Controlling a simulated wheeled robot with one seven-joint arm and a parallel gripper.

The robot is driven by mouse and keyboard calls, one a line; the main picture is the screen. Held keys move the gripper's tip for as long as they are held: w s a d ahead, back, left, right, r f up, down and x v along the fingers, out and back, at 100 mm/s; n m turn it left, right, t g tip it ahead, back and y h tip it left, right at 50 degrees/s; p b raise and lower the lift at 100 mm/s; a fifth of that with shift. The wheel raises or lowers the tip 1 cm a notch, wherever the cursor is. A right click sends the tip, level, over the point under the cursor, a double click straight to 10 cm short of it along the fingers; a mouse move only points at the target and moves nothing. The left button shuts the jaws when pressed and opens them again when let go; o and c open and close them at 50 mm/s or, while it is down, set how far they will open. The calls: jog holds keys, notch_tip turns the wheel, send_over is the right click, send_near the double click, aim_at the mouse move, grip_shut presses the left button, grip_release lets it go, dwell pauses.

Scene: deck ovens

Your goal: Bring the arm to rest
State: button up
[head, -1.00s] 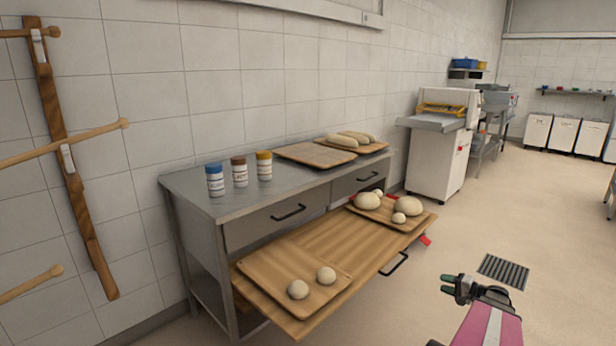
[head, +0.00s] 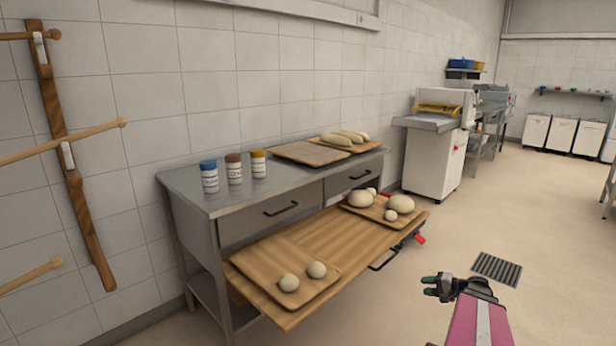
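My gripper (head: 432,287) is at the lower right of the head view, at the end of my pink and white arm. It points left, with its two green-tipped fingers apart and nothing visible between them. It is over the open floor, to the right of the steel bench (head: 222,200) and apart from it. The rest of my arm runs out of the picture at the bottom.
A wooden pull-out shelf (head: 330,240) sticks out of the bench, holding two boards (head: 262,262) (head: 352,210) with dough balls. Three jars (head: 233,169) and boards with loaves (head: 344,138) stand on top. A floor grate (head: 497,268) lies right of my gripper.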

jog(key=s+a+r+n+g+h, duration=0.1)
jog(key=s+a+n+g+h, duration=0.1)
jog(key=a, duration=0.6)
jog(key=s+a+r+n+g+h, duration=0.1)
jog(key=s+a+n+g+h, duration=0.2)
jog(key=a, duration=0.6)
jog(key=s+a+r+n+g+h, duration=0.1)
jog(key=s+a+n+g+h, duration=0.1)
jog(key=s+a+h, duration=0.3)
jog(key=shift+a+n+g+h, duration=0.3)
jog(key=shift+a+g+h, duration=0.15)
jog(key=shift+a, duration=1.7)
